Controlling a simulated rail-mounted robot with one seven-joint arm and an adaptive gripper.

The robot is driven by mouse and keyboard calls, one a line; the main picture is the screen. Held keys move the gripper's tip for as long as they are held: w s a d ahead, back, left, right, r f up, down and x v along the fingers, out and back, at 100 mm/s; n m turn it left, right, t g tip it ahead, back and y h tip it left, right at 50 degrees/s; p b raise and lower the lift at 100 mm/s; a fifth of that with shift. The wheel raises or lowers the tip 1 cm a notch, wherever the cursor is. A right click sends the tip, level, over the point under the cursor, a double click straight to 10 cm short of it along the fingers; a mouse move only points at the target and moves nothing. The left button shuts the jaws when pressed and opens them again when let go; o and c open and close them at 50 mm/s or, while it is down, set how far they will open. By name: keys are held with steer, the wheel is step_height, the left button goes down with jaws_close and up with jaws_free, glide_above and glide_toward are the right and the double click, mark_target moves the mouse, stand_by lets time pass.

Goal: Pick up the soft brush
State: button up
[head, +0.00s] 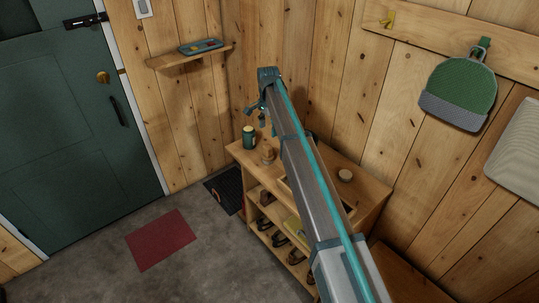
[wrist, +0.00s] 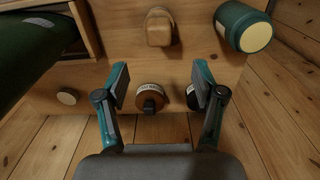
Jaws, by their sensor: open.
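A small rounded wooden piece (wrist: 158,27), possibly the soft brush, stands on the wooden bench top at the top middle of the wrist view. A similar wooden piece (head: 267,155) shows in the head view beside a green tin; I see no bristles clearly. My gripper (wrist: 161,82) is open and empty, its fingers spread above the bench. A brown round tin with a pale label (wrist: 152,97) shows between the fingers, and a dark round one (wrist: 193,97) lies partly behind the right finger. In the head view my gripper (head: 256,108) is small, above the bench's far end.
The green tin (wrist: 243,28) stands to the right of the wooden piece; it also shows in the head view (head: 249,137). A pale round item (head: 345,175) is on the bench (head: 372,190). Shoes fill the shelves below. Plank walls (head: 330,100) stand close behind.

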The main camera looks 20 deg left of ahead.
mark_target(268, 146)
step_height(268, 146, down, 5)
steer(key=shift+r+p, duration=0.2)
steer(key=shift+p, duration=0.4)
steer(key=shift+s+f+p, duration=0.15)
steer(key=shift+f+p, duration=0.3)
steer(key=shift+f, duration=0.1)
step_height(268, 146, down, 4)
steer(key=shift+s+f+p, duration=0.1)
steer(key=shift+p, duration=0.65)
steer(key=c, duration=1.3)
step_height(268, 146, up, 10)
steer(key=b, duration=0.3)
